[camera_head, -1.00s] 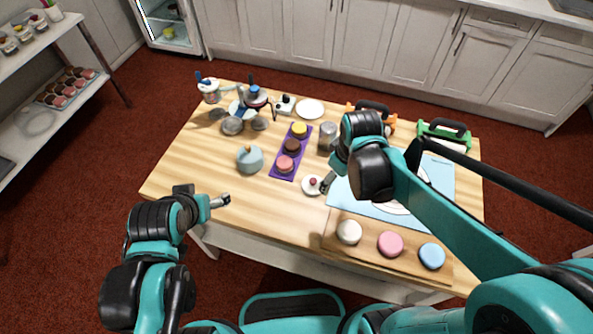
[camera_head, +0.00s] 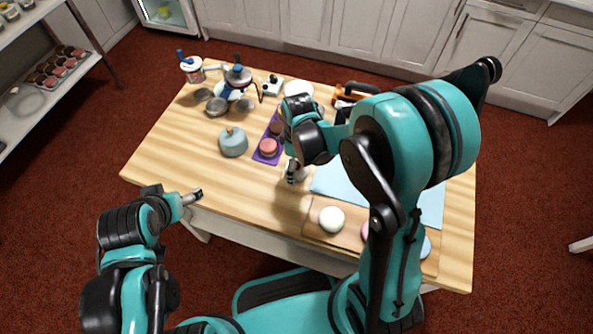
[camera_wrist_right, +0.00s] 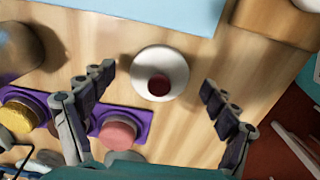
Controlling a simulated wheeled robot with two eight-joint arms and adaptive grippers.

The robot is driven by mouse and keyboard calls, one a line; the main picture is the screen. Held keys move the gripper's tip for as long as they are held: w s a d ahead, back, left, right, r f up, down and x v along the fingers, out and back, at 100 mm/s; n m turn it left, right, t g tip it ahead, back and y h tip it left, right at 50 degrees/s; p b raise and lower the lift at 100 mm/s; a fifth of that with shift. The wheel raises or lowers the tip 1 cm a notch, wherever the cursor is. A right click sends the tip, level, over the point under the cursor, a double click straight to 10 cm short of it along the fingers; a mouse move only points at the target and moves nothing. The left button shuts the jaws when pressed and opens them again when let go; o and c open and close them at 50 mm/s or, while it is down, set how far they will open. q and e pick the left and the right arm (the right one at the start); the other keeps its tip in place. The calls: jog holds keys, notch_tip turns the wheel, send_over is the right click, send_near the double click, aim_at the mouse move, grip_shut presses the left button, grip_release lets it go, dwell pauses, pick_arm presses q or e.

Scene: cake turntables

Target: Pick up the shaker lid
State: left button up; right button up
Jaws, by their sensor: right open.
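The shaker lid, a white disc with a dark red knob, lies on the wooden table in the right wrist view (camera_wrist_right: 174,60). It lies between the fingertips of my right gripper (camera_wrist_right: 158,84) in that view, with wood showing on both sides. My right gripper is open and empty, pointing down over the lid. In the head view my right gripper (camera_head: 292,172) hides most of the lid. My left gripper (camera_head: 196,195) hangs at the table's front left edge, away from the lid; its jaws are too small to judge.
A purple tray (camera_head: 260,160) with small cakes is beside the lid. A teal lidded pot (camera_head: 232,143) stands further left. A light blue mat (camera_head: 325,182) and a board with round cakes, including a white cake (camera_head: 331,219), lie right. The front left tabletop is clear.

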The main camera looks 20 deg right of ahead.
jog(key=shift+f, duration=0.45)
jog(key=shift+r, duration=0.1)
jog(key=c, duration=0.9)
jog(key=shift+r, duration=0.1)
